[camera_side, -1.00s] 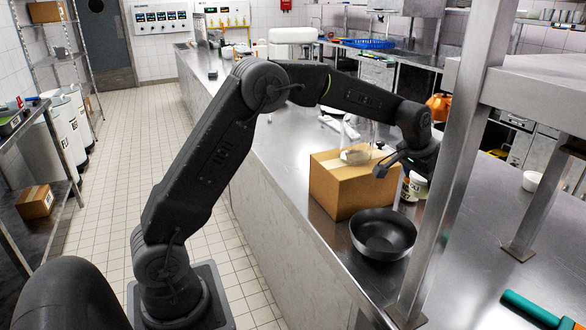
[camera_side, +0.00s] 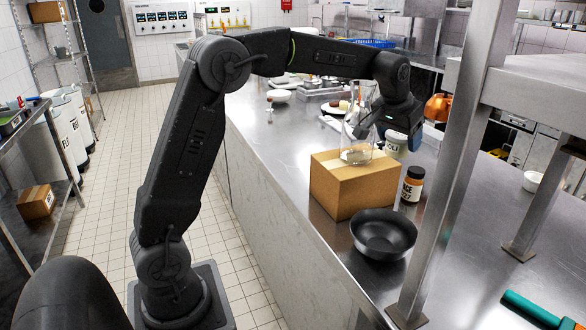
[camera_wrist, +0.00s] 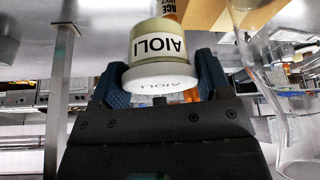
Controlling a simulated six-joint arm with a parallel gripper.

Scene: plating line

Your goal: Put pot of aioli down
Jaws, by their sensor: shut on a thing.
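The pot of aioli (camera_wrist: 159,50) is a small pale pot with a white lid and the label AIOLI, upside down in the wrist view. My gripper (camera_wrist: 155,85) is shut on it, with blue finger pads on either side. In the side view the pot (camera_side: 395,146) hangs below my gripper (camera_side: 398,138), behind the right end of the cardboard box. It appears raised off the steel counter (camera_side: 285,190), but the gap cannot be judged.
A glass jug (camera_side: 357,135) stands on the cardboard box (camera_side: 345,190), close left of my gripper. A brown jar with a dark lid (camera_side: 412,186) stands right of the box. A black bowl (camera_side: 383,232) sits in front. A metal post (camera_side: 455,170) rises at right.

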